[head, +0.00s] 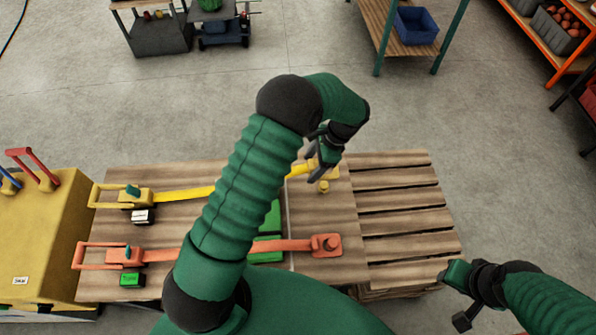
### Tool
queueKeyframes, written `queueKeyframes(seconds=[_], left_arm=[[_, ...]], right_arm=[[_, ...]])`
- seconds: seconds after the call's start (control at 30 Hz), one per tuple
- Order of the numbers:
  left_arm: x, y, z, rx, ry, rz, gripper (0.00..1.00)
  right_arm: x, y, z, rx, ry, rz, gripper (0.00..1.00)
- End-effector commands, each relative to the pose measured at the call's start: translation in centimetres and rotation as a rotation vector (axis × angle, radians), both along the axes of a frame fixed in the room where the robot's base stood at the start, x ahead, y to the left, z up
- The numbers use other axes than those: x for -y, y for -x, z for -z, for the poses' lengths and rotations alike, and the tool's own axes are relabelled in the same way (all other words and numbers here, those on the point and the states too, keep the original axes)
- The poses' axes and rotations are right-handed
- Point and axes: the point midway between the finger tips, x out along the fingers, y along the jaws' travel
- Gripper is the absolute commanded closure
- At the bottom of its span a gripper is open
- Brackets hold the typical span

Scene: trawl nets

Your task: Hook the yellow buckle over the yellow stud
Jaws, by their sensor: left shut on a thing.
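The yellow strap (185,194) runs right from a yellow lever fitting (122,195) on the pallet and passes behind my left arm. Its far end, the yellow buckle (333,172), shows beyond the arm, under my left gripper (322,167). That gripper is shut on the buckle, whose grip is partly hidden by the fingers. The yellow stud (324,187) stands just in front of the buckle on the pallet boards. The buckle looks beside the stud; I cannot tell their height difference. My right gripper (452,299) is open and empty off the pallet's right front corner.
An orange strap (160,254) runs across the wooden pallet (400,205) to an orange end plate (326,245) around a stud. Green pieces lie partly hidden behind my arm. A yellow cabinet (38,235) stands left. The pallet's right slats are clear. A blue bin (416,26) sits on a far shelf.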

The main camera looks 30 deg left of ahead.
Motion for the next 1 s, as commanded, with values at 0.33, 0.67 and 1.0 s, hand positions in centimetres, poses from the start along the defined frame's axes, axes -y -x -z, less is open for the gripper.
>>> queueKeyframes(seconds=[0.33, 0.67, 1.0], left_arm=[[0.1, -0.1, 6.1, 0.000, 0.000, -0.001, 0.82], [0.1, -0.1, 10.7, -0.001, -0.001, 0.000, 0.82], [0.1, -0.1, 12.4, 0.000, 0.000, -0.001, 0.82]], right_arm=[[0.0, 0.0, 5.5, 0.000, 0.000, 0.000, 0.64], [0.0, 0.0, 8.3, 0.000, 0.000, 0.000, 0.64], [0.0, 0.0, 9.1, 0.000, 0.000, 0.000, 0.64]])
